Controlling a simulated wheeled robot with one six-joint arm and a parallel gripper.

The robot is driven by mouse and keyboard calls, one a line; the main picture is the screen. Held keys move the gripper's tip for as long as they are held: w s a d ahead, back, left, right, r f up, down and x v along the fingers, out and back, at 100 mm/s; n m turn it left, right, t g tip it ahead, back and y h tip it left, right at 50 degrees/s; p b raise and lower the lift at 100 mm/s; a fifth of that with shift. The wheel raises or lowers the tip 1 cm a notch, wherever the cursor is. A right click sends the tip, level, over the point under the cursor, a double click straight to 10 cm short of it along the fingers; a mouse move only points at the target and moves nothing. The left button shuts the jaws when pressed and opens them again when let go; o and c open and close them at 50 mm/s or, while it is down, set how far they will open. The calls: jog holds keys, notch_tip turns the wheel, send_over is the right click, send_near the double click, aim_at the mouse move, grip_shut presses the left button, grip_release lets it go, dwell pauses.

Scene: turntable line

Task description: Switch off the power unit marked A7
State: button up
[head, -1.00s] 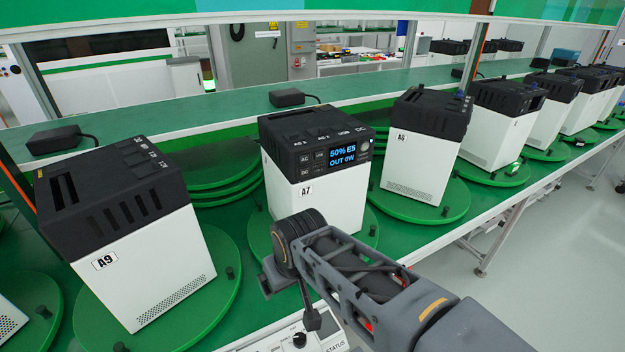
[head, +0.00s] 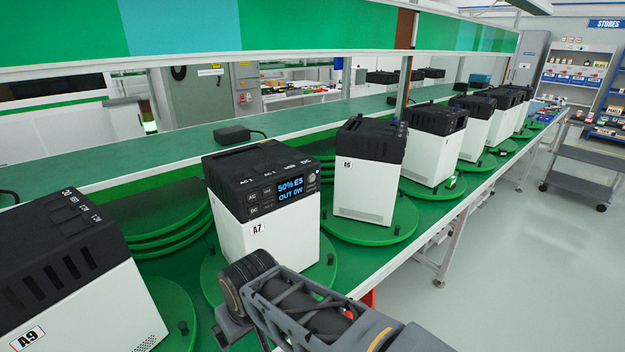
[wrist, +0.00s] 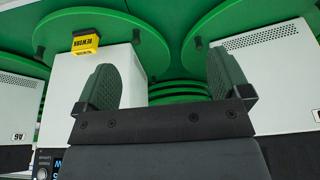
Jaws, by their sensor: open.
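The power unit A7 (head: 262,240) is a white box with a black top, upright on a green turntable (head: 209,285). Its lit display (head: 291,190) reads 50% ES, OUT 0W. Buttons marked AC and DC sit left of the display, with a round knob or button to its right. Its white body (wrist: 118,65) also shows upside down in the wrist view, with part of the display at the bottom edge. My gripper (wrist: 165,85) is open and empty, with A7's body behind its left finger. In the head view my arm covers the front of A7's turntable and hides the fingers.
Unit A9 (head: 60,270) stands at left and unit A6 (head: 368,175) at right, with more units beyond. A yellow REWORK block (wrist: 85,44) sits by A7's base. A black adapter (head: 232,135) lies on the back ledge. The floor at right is clear, with a cart (head: 585,170) beyond.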

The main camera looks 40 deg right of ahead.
grip_shut()
dwell(0.9)
dwell(0.9)
